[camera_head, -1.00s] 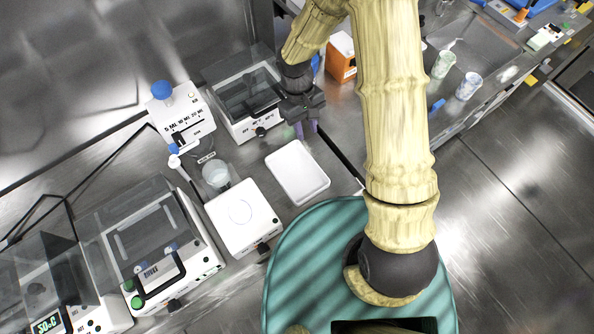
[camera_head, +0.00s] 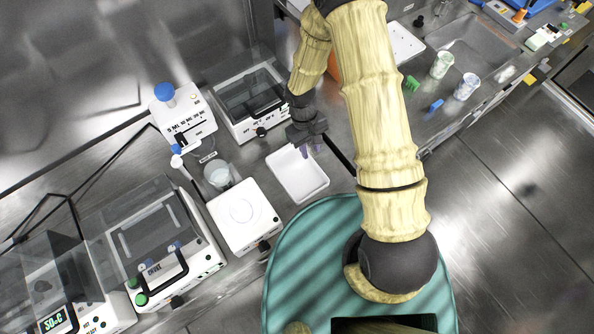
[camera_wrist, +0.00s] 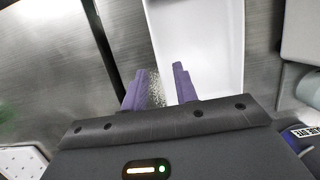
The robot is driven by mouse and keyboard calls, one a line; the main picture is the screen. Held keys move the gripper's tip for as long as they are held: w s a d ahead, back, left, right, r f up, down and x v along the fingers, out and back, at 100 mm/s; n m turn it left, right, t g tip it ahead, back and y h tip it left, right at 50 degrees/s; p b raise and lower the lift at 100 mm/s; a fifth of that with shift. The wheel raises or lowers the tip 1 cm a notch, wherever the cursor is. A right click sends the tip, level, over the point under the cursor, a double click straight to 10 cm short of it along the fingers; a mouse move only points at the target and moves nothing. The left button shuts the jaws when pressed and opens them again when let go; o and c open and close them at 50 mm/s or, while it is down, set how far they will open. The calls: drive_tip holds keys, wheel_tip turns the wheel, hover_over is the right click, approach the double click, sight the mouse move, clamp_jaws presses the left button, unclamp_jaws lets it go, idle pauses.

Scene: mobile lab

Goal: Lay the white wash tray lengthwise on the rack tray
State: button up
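The white wash tray (camera_head: 300,183) is a shallow rectangular tray lying on the steel bench beside the white square device. My gripper (camera_head: 311,151) is over its far end in the head view. In the wrist view my gripper (camera_wrist: 160,88) is open and empty; its right purple finger overlaps the inside of the wash tray (camera_wrist: 205,40) and its left finger is outside the tray's left wall. I cannot tell how high the fingers are. A white tray (camera_head: 405,45), probably the rack tray, lies beyond my arm, partly hidden; a perforated white corner (camera_wrist: 18,162) shows in the wrist view.
A white square device (camera_head: 243,217) with a round plate stands left of the wash tray. A lidded bath (camera_head: 250,102) stands behind it. A beaker (camera_head: 217,175) is close by. Two patterned cups (camera_head: 443,65) and a green piece (camera_head: 412,83) are on the right bench.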

sight(297, 172)
drive_tip(key=shift+p+x, duration=0.7)
drive_tip(key=shift+x, duration=1.5)
drive_tip(key=shift+d+r, duration=0.1)
drive_tip(key=shift+d, duration=0.05)
clamp_jaws()
